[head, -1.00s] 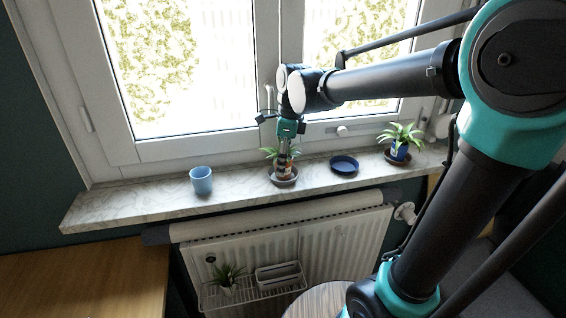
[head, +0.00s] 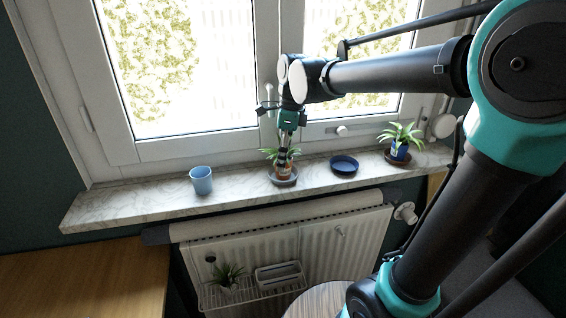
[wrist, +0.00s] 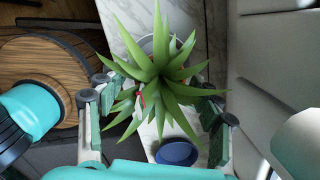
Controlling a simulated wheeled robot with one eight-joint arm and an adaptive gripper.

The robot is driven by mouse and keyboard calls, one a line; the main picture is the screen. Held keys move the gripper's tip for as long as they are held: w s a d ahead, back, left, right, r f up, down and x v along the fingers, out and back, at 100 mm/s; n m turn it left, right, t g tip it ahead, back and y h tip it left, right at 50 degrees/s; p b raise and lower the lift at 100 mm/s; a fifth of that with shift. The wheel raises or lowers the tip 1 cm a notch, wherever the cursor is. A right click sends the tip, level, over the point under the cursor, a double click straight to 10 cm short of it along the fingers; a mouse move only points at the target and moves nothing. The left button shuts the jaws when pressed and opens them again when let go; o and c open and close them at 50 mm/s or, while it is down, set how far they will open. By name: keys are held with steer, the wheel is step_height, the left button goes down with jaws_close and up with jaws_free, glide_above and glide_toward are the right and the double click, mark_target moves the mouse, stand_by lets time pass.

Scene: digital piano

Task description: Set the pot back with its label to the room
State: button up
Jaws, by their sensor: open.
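A small orange-brown pot (head: 283,173) with a green spiky plant stands upright on a saucer (head: 285,181) in the middle of the marble sill. A paler patch shows on its room side, too small to read as a label. My gripper (head: 285,152) is right above it, pointing down among the leaves. In the wrist view my gripper (wrist: 157,92) is open, with one finger on each side of the plant (wrist: 160,70). The leaves hide most of the pot there, with only a bit of red showing. The fingers appear clear of the pot.
On the sill (head: 130,204) stand a light blue cup (head: 201,181) at left, an empty dark blue saucer (head: 344,165) to the right, and a blue potted plant (head: 399,150) further right. The window is close behind. A radiator (head: 300,245) with a rack is below.

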step_height(320, 180, up, 10)
steer(key=d, duration=0.1)
